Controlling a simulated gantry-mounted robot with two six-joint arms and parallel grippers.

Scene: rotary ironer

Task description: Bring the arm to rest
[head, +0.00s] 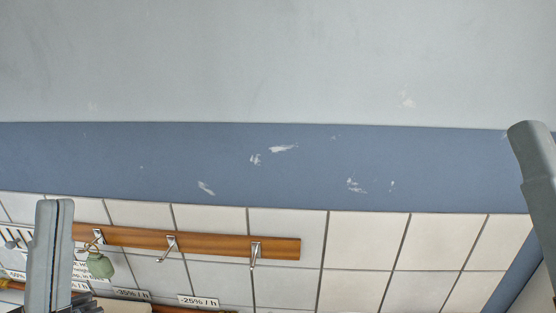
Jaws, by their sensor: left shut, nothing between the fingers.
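My left gripper (55,206) stands upright at the lower left of the head view. Its two grey fingers are pressed together with only a thin dark seam between them, and nothing is held. It is in front of the tiled wall and covers the left part of a hook rail. A grey rounded link of my right arm (535,165) shows at the right edge. The fingers of my right gripper are not seen.
A wooden rail (205,240) with metal hooks is on the white tiles (360,240). A green object (100,265) hangs near its left end. Small labels (198,301) sit below. Above are a blue band (330,160) and a bare grey wall (270,60).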

